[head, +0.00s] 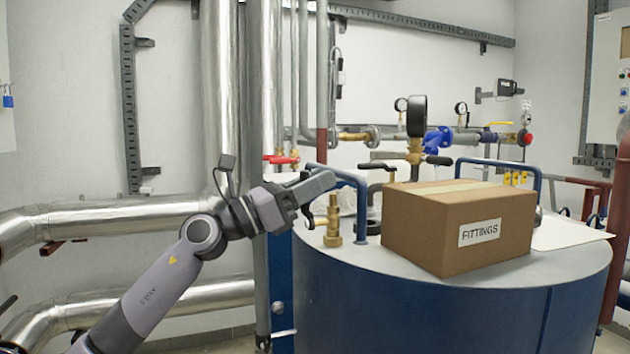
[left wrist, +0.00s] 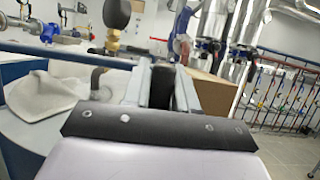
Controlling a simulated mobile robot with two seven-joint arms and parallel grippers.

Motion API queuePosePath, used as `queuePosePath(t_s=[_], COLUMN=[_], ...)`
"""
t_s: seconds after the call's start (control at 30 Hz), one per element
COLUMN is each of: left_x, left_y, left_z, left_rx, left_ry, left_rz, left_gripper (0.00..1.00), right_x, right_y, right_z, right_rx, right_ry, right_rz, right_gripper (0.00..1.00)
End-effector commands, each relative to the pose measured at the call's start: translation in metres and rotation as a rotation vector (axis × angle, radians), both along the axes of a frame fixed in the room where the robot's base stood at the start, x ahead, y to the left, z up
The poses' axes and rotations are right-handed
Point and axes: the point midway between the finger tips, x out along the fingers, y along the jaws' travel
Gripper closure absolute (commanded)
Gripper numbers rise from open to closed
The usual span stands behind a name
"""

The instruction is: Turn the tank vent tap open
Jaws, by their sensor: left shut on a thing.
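The tank vent tap (head: 333,222) is a small upright brass fitting on the left part of the blue tank's grey top. My left gripper (head: 322,186) reaches in from the left, just above and beside the tap. Its jaws are shut on a dark part that I take to be the tap's handle; the contact is mostly hidden in the head view. In the left wrist view the two fingers (left wrist: 162,92) have a black piece between them, and the brass body is hidden. How far the tap is turned cannot be told. My right gripper is not in view.
A cardboard box (head: 458,226) marked FITTINGS stands on the tank (head: 400,318) to the right. A blue rail (head: 361,205) rises close beside the tap. A gauge (head: 416,116) on a brass valve stands behind the box. Silver pipes (head: 120,214) run at the left.

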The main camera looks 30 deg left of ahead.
Motion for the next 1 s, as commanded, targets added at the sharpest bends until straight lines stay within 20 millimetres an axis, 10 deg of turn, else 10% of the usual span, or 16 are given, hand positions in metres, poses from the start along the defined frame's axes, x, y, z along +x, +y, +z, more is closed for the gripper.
queuePosePath(t_s=[0.2, 0.23, 0.3, 1.0], left_x=[0.0, 0.0, 0.0, -0.038], left_y=[0.001, 0.001, 0.001, 0.031], left_z=[0.001, 0.001, 0.0, -0.025], left_rx=[-0.005, -0.006, -0.005, 0.0], left_ry=[0.001, 0.002, 0.001, 0.003], left_rz=[0.001, 0.001, 0.0, 0.002], left_gripper=[1.0, 0.67, 0.52, 0.52], right_x=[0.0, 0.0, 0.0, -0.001], right_y=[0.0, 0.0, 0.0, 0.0], right_z=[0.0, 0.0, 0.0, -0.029], right_rx=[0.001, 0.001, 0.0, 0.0], right_ry=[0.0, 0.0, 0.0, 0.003], right_rz=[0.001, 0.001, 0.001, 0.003], right_gripper=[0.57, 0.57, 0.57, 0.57])
